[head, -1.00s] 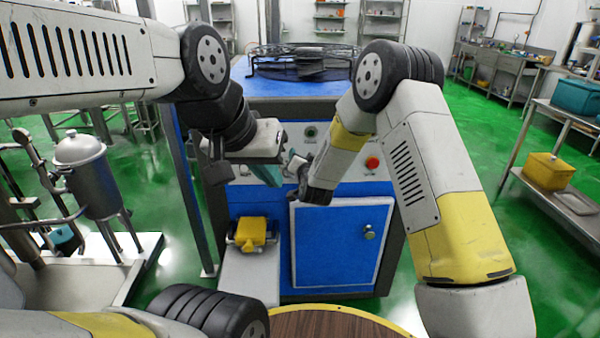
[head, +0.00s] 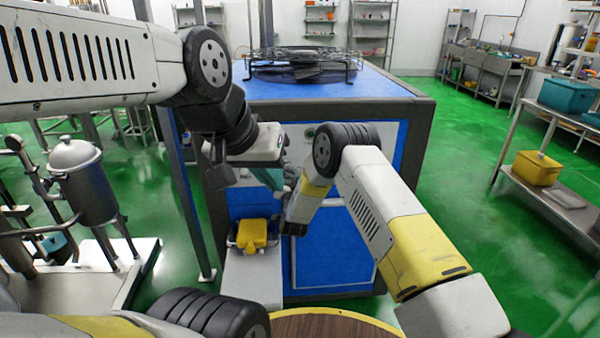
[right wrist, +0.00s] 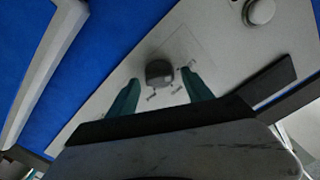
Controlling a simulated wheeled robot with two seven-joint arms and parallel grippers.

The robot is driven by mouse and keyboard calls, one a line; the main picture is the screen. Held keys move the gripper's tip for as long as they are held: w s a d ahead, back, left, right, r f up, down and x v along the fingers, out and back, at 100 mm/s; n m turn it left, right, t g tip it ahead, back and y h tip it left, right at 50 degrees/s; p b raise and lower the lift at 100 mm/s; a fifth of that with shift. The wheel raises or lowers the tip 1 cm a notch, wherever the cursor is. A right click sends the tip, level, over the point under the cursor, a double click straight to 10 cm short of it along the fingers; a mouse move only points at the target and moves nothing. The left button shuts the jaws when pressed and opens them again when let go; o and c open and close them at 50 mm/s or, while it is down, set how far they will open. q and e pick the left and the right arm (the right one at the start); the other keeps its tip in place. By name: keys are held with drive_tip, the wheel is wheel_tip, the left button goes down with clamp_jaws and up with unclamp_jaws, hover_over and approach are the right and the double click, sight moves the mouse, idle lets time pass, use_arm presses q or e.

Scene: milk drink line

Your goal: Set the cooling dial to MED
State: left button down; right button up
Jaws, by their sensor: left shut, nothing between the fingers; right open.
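The dial, a dark grey knob (right wrist: 159,72), sits on the light machine panel (right wrist: 110,112) in the right wrist view. Small marks surround it, but I cannot read its lettering or setting. My right gripper (right wrist: 160,77) is open, with one teal finger on each side of the knob; I cannot tell whether they touch it. In the head view my right forearm and wrist hide the dial and most of the panel. My left gripper (head: 268,178) is shut and empty in front of the machine's left side.
The blue machine (head: 400,85) carries a black fan grille (head: 305,62) on top. A round grey knob (right wrist: 262,12) is farther up the panel. A yellow item (head: 252,234) rests at the machine's lower left. A metal tank (head: 80,170) stands left. Green floor is open on the right.

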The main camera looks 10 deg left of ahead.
drive_tip(key=shift+w, duration=0.25)
drive_tip(key=shift+c, duration=0.2)
clamp_jaws()
drive_tip(key=m, duration=0.5)
drive_tip(key=shift+w+d+m, duration=0.1)
drive_tip(key=shift+d+m, duration=0.05)
drive_tip(key=shift+m, duration=0.15)
drive_tip(key=m, duration=0.6)
drive_tip(key=shift+f, duration=0.1)
idle(0.3)
